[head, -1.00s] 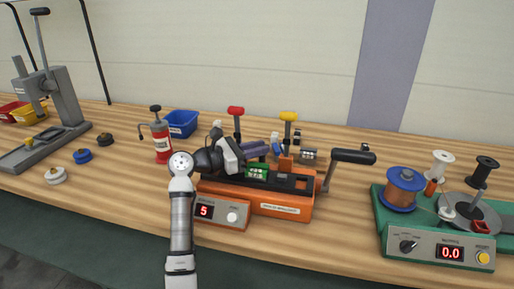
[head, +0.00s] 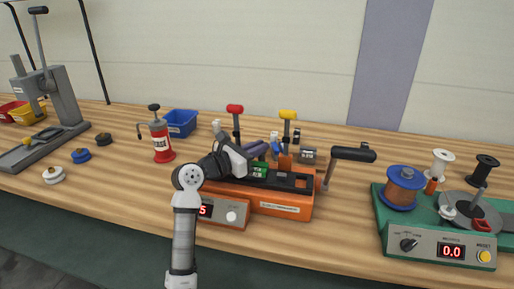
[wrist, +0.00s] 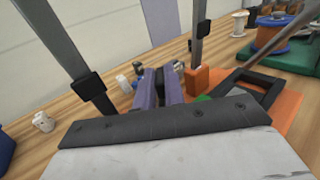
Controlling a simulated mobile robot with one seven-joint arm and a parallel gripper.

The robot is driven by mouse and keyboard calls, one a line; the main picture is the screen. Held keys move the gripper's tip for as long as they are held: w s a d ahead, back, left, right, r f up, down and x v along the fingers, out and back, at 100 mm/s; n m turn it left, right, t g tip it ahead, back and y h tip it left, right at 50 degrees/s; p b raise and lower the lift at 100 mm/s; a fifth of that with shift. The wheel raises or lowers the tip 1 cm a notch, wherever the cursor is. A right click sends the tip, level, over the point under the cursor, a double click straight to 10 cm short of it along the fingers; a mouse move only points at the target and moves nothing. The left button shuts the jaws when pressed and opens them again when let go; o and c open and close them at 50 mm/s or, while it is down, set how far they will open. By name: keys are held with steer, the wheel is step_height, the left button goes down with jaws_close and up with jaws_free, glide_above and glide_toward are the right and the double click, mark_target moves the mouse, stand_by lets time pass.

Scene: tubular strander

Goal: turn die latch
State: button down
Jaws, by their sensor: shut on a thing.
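The orange machine (head: 285,205) stands on the bench with a red digital display at its front left. My gripper (head: 266,148) reaches over it from the left, between the red-knobbed and yellow-knobbed levers. Its two purple fingers show in the wrist view (wrist: 164,80), reaching away from the pale palm. They are shut on a small part, which I take to be the die latch (head: 275,150), a small bluish piece at the fingertips. The fingers largely hide it, and its exact angle cannot be told. An orange block (wrist: 197,82) stands just right of the fingertips.
The red-knobbed lever (head: 235,122) and yellow-knobbed lever (head: 287,128) rise close around my gripper. A black-handled crank (head: 352,154) is at the machine's right. A red grease pump (head: 162,143) and blue bin (head: 180,123) stand left. A green spool machine (head: 440,225) stands right.

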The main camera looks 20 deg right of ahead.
steer(key=c, duration=1.8)
jaws_free()
steer(key=shift+o, duration=0.2)
steer(key=b+v, duration=0.3)
steer(key=v, duration=1.1)
steer(key=shift+b, duration=0.4)
